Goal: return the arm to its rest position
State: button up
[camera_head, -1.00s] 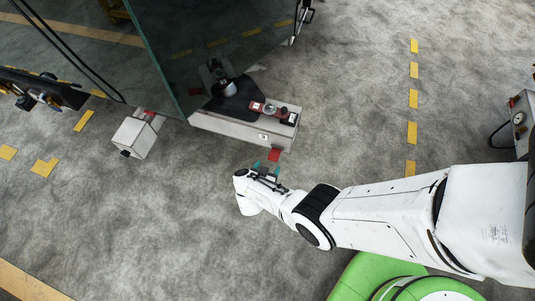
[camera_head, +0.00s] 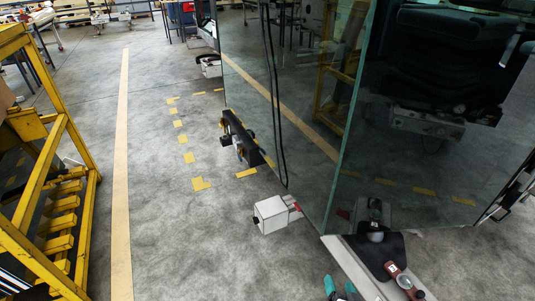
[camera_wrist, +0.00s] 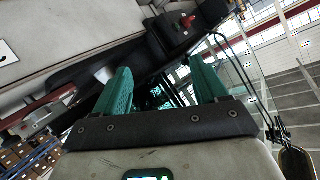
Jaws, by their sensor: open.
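My gripper (camera_head: 340,290) shows only as teal fingertips at the bottom edge of the head view, beside the light grey trolley beam (camera_head: 345,262). In the wrist view my gripper (camera_wrist: 162,88) has its two teal fingers spread apart, with nothing held between them. A dark surface and a grey beam (camera_wrist: 70,40) lie beyond the fingers, with a small red knob (camera_wrist: 188,21) above. The rest of my arm is out of the head view.
The glass cab (camera_head: 290,90) stands at the centre and right. A white block (camera_head: 272,214) sits at its lower corner. A red-brown device with a gauge (camera_head: 401,281) is on the beam. A yellow rack (camera_head: 75,200) stands at left. Floor between is clear.

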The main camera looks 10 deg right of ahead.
jog(key=s+a+r+n+g+y+p, duration=0.1)
jog(key=s+a+r+n+g+y, duration=0.2)
jog(key=s+a+r+n+y, duration=0.25)
jog(key=s+d+r+g+h, duration=0.1)
jog(key=s+d+r+g, duration=0.1)
jog(key=s, duration=0.6)
jog(key=s+d+r+g+h+p, duration=0.1)
jog(key=s+d+r+g+h, duration=0.1)
jog(key=s+r+g, duration=0.2)
jog(key=s+d+r+g+h+p, duration=0.1)
jog(key=s+d+r+g+h, duration=0.1)
jog(key=s+r, duration=0.5)
jog(key=s+g, duration=0.1)
jog(key=s, duration=0.4)
jog(key=shift+s+d+r+g, duration=0.15)
jog(key=shift+d+r+g, duration=0.05)
jog(key=shift+r+g, duration=0.2)
